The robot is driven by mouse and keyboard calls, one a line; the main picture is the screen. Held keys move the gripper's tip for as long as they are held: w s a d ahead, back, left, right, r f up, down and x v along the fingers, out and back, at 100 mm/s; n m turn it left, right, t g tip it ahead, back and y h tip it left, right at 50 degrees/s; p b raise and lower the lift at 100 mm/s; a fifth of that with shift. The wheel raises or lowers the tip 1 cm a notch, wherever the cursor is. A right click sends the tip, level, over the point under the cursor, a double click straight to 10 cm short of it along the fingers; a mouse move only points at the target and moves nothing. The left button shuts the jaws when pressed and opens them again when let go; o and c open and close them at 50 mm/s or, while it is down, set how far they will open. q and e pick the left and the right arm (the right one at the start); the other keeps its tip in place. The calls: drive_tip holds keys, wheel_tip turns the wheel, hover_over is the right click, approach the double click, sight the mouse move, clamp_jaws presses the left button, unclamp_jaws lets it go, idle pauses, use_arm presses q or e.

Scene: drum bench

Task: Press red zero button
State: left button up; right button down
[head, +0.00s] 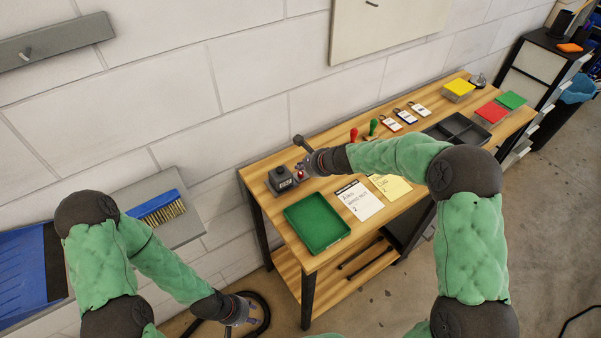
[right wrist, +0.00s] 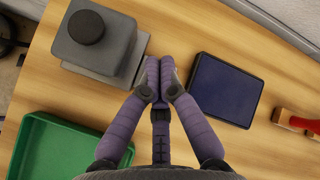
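A dark grey box device (head: 281,180) with a small pale display stands at the left end of the wooden bench. A small red button (head: 301,174) shows at its right side, close by my right gripper (head: 304,172). In the right wrist view, the grey device (right wrist: 118,48) with a round black knob is at upper left. My right gripper's purple fingers (right wrist: 158,78) are together and empty, with tips just beside the device's grey base; the red button is not visible there. My left gripper (head: 240,312) hangs low at the left, away from the bench; its fingers are unclear.
A green tray (head: 318,221) lies in front of the device. A dark blue pad (right wrist: 225,88) lies right of the fingers. Stamps with red (head: 354,135) and green (head: 373,127) handles, note sheets (head: 360,200), tags and a black tray (head: 457,130) lie farther right.

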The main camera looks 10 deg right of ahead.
sight(302, 175)
drive_tip(key=shift+f, duration=0.15)
drive_tip(key=shift+f+b, duration=0.3)
drive_tip(key=shift+b, duration=0.2)
drive_tip(key=shift+f+b, duration=0.4)
idle(0.8)
drive_tip(key=shift+r+p, duration=0.85)
drive_tip(key=shift+r, duration=0.05)
wheel_tip(302, 175, up, 6)
drive_tip(key=p, duration=0.5)
drive_tip(key=shift+p, duration=0.3)
